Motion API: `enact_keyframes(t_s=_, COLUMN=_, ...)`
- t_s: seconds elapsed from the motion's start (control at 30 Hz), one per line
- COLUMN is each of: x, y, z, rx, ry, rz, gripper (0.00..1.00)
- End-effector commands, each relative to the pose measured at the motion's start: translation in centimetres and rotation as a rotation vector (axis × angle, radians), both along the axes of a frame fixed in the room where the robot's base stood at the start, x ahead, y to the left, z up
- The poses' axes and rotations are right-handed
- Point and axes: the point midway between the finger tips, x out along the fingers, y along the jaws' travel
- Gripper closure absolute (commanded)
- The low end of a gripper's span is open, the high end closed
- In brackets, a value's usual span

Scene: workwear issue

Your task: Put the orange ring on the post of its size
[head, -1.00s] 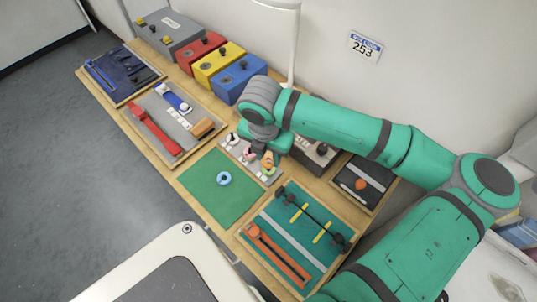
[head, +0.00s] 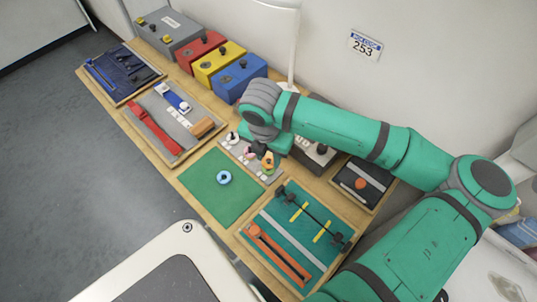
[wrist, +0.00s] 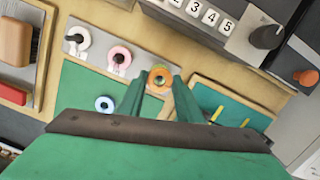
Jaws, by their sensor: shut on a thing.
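The orange ring (wrist: 160,77) is between my gripper's fingertips (wrist: 159,83) in the wrist view, and my gripper is shut on it. In the head view the orange ring (head: 268,158) is partly hidden by my gripper, at the near right end of the grey post board (head: 242,153). A small yellow-green part shows just below it. Whether the ring is around a post or above it, I cannot tell. A white ring (wrist: 77,39) and a pink ring (wrist: 118,60) are at other posts of the board.
A blue ring (head: 224,178) lies on the green mat (head: 213,198), left of my gripper. A tray with a teal base (head: 283,237) holds a black bar and an orange strap at the right. Coloured boxes, including a blue one (head: 239,79), stand at the back. The mat is mostly clear.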

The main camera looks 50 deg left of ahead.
Motion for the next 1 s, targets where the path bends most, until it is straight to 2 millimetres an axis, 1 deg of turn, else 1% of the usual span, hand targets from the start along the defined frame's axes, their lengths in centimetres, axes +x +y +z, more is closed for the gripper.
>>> enact_keyframes(t_s=0.43, x=-0.04, y=-0.02, z=-0.59, rx=0.000, ry=0.001, rz=0.000, gripper=0.89)
enact_keyframes(t_s=0.73, x=-0.02, y=0.00, z=-0.64, rx=0.000, ry=0.001, rz=0.000, gripper=0.89)
enact_keyframes(t_s=0.77, x=-0.02, y=0.00, z=-0.64, rx=0.000, ry=0.001, rz=0.000, gripper=0.64)
enact_keyframes(t_s=0.8, x=-0.03, y=0.00, z=-0.63, rx=0.000, ry=0.001, rz=0.000, gripper=0.54)
enact_keyframes(t_s=0.83, x=-0.03, y=0.00, z=-0.63, rx=0.000, ry=0.001, rz=0.000, gripper=0.47)
enact_keyframes(t_s=1.0, x=-0.03, y=0.00, z=-0.63, rx=0.000, ry=0.001, rz=0.000, gripper=0.47)
